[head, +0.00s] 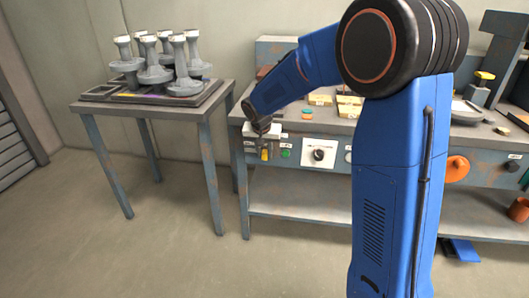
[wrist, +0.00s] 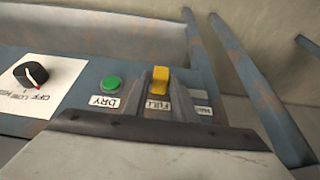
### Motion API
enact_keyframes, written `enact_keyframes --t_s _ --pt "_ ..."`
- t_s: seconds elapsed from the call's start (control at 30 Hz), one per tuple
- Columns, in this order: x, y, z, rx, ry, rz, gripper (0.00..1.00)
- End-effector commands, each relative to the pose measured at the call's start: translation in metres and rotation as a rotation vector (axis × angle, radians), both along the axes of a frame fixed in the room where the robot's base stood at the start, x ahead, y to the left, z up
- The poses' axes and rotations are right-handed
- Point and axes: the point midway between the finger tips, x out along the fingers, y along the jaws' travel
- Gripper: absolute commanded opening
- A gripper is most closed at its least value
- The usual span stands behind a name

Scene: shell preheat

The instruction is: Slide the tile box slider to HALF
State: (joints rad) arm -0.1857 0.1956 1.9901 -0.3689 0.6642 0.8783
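The slider (head: 265,153) also shows in the head view, at the left end of the bench front. My gripper (head: 263,127) is just above it in the head view, with no clear contact.
A green button (wrist: 111,83) labelled DRY and a black knob (wrist: 31,73) sit left of the slider in the wrist view. A separate table (head: 160,108) with grey shell pieces stands left.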

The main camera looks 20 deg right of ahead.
Motion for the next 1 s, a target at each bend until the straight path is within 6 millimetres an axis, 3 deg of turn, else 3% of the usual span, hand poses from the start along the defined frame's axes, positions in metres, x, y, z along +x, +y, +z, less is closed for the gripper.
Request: enact_keyframes --t_s 0.03,0.1,0.3,0.7,1.0 --pt "0.000 0.000 0.000 0.000 0.000 0.000 0.11" --pt "0.000 0.000 0.000 0.000 0.000 0.000 0.00" --pt "0.003 0.006 0.000 0.000 0.000 0.001 0.00" --pt "0.030 0.065 0.000 0.001 -0.002 0.002 0.00" --pt "0.032 0.069 0.001 0.003 -0.003 0.002 0.00"
